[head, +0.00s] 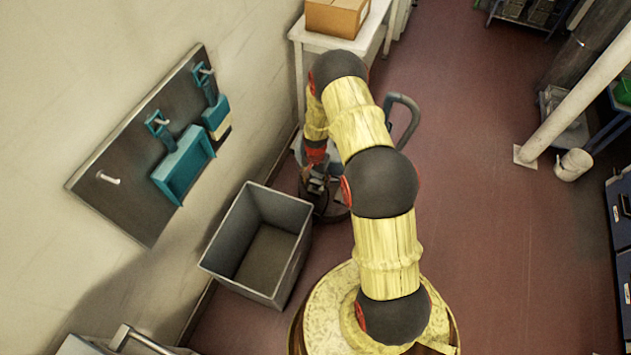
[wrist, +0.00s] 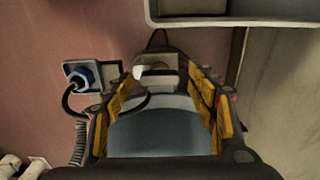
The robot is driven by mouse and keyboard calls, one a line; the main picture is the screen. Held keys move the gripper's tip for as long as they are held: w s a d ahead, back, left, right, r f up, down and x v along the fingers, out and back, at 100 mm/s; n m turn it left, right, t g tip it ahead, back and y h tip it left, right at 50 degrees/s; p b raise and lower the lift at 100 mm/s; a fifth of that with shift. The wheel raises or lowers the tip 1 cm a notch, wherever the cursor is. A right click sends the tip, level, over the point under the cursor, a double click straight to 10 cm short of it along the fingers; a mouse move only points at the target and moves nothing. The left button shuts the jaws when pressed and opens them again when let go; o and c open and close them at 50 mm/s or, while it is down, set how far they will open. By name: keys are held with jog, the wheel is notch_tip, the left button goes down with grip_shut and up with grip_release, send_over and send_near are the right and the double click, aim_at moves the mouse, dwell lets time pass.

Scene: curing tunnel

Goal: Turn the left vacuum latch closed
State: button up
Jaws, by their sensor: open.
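My gripper (head: 318,184) reaches down beside a floor vacuum, which is largely hidden behind my arm in the head view. A grey-blue curved handle or hose (head: 413,115) shows to the right of the arm. In the wrist view my gripper (wrist: 166,82) is open, with orange-yellow pads on both sides. A pale grey latch-like part (wrist: 155,70) lies between and beyond the fingertips, above a smooth grey-blue surface (wrist: 160,135) of the vacuum. I cannot tell whether that part is the left latch, how it is turned, or whether a finger touches it.
An empty grey bin (head: 209,256) stands left of the gripper; its rim (wrist: 230,20) crosses the top of the wrist view. A blue connector (wrist: 82,75) with a black cable is at left. A white table (head: 320,40) carries a cardboard box (head: 336,17). Open red floor (head: 480,200) lies right.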

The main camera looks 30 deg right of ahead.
jog(key=c, duration=0.3)
jog(key=c, duration=0.8)
jog(key=shift+c, duration=0.5)
jog(key=shift+n, duration=0.3)
jog(key=n, duration=0.3)
jog(key=shift+n+p, duration=0.3)
jog(key=shift+p, duration=0.1)
jog(key=n, duration=0.4)
jog(key=shift+n, duration=0.3)
jog(key=n+p, duration=0.1)
jog(key=n, duration=0.3)
jog(key=shift+n, duration=2.5)
